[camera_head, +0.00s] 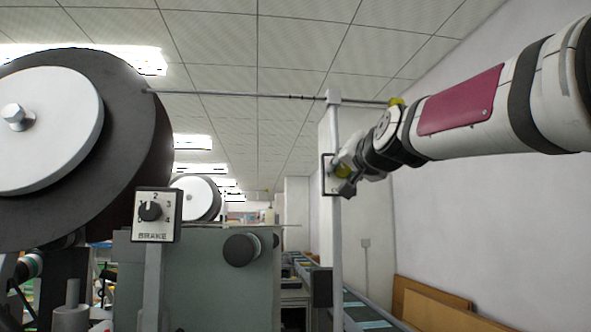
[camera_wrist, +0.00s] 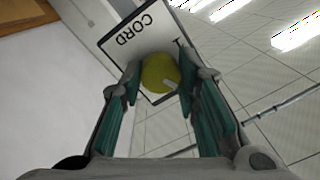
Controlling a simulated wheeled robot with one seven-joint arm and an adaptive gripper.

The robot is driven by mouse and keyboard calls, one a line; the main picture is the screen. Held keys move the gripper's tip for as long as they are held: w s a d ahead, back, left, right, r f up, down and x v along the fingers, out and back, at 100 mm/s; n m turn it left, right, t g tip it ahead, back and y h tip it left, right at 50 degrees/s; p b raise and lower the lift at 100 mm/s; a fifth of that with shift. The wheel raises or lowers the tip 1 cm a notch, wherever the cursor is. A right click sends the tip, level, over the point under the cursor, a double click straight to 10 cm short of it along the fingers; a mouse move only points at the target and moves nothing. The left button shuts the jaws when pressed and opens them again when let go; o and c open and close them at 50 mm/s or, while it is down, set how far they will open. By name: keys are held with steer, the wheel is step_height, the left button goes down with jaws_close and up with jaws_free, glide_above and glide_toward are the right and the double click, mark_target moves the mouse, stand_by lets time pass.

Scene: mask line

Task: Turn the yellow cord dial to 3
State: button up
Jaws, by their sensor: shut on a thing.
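The yellow cord dial (camera_wrist: 155,70) is a round knob on a white plate (camera_wrist: 118,36) lettered CORD, seen turned in the wrist view. A pale pointer mark shows on the knob's lower right side; the scale numbers are mostly hidden, so its setting cannot be read. My gripper (camera_wrist: 159,82) has its two teal-padded fingers closed on either side of the knob. In the head view my gripper (camera_head: 347,180) is at the plate on the grey post (camera_head: 337,240).
A thin rod (camera_head: 240,95) runs from the roll to the post top. A white wall (camera_head: 460,230) is at the right.

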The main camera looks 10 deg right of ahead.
steer(key=m+p, duration=0.1)
steer(key=m, duration=0.5)
steer(key=shift+p, duration=0.3)
steer(key=m+p, duration=0.1)
steer(key=m, duration=0.5)
steer(key=shift+f, duration=0.1)
steer(key=o, duration=1.2)
steer(key=shift+c, duration=0.2)
steer(key=shift+s, duration=0.1)
steer(key=s, duration=1.1)
steer(key=shift+s+f, duration=0.25)
steer(key=shift+s, duration=0.15)
